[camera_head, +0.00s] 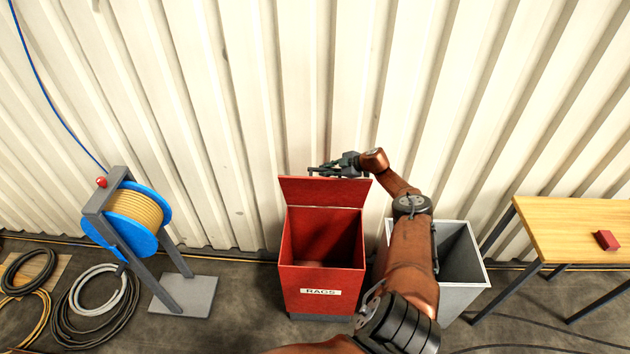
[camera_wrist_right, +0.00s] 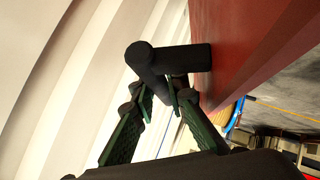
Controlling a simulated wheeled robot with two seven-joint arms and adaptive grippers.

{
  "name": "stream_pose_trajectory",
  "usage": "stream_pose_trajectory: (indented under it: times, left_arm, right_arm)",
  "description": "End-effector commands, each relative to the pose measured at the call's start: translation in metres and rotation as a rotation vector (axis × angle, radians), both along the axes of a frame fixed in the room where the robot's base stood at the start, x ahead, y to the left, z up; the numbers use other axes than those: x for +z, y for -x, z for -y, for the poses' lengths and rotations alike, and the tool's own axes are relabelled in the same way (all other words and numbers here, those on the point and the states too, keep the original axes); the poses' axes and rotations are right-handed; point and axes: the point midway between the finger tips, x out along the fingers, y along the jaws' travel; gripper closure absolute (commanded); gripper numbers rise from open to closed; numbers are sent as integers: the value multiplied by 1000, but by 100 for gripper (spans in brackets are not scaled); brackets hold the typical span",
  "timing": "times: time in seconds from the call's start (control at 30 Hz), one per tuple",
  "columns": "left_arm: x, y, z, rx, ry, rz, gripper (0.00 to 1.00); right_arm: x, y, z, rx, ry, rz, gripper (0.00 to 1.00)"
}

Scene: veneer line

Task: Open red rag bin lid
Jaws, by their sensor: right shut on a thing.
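The red rag bin (camera_head: 302,298) stands against the wall, with a white "RAGS" label on its front. Its lid (camera_head: 325,192) is raised at the back, standing about upright, and the bin's inside shows. In the right wrist view the lid (camera_wrist_right: 240,40) is a red panel with a black handle (camera_wrist_right: 160,62) on it. My right gripper (camera_head: 328,170) is at the lid's upper edge, behind it. In the wrist view its green-padded fingers (camera_wrist_right: 168,95) are shut on the handle. My left gripper is in neither view.
A grey open bin (camera_head: 462,295) stands right of the red bin, partly behind my right arm. A wooden table (camera_head: 570,225) with a red block (camera_head: 606,240) is at right. A blue hose reel (camera_head: 150,245) and coiled hoses (camera_head: 95,300) are at left.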

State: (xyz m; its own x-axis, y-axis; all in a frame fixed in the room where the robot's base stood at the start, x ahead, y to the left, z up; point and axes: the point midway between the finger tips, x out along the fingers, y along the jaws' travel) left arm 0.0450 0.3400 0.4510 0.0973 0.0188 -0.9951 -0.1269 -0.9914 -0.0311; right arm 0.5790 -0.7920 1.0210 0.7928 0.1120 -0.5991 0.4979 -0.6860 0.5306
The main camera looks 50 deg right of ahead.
Motion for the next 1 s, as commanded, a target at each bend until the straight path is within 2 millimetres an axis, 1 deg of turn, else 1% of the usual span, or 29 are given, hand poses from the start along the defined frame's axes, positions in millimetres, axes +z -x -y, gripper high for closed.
stream_pose_trajectory:
  times: [0.03,0.17,0.5,0.53,0.63,1.0]
  left_arm:
    - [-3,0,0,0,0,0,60]
    - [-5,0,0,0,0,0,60]
    - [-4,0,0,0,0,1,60]
    - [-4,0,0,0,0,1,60]
    - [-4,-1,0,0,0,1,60]
    - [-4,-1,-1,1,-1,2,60]
  right_arm:
    - [0,0,3,-3,-1,3,100]
    - [2,3,8,-8,-1,4,100]
    - [2,3,8,-8,-1,4,100]
    - [2,3,8,-8,-1,4,86]
    - [2,3,8,-8,-1,4,80]
    - [3,7,10,-8,-1,1,80]
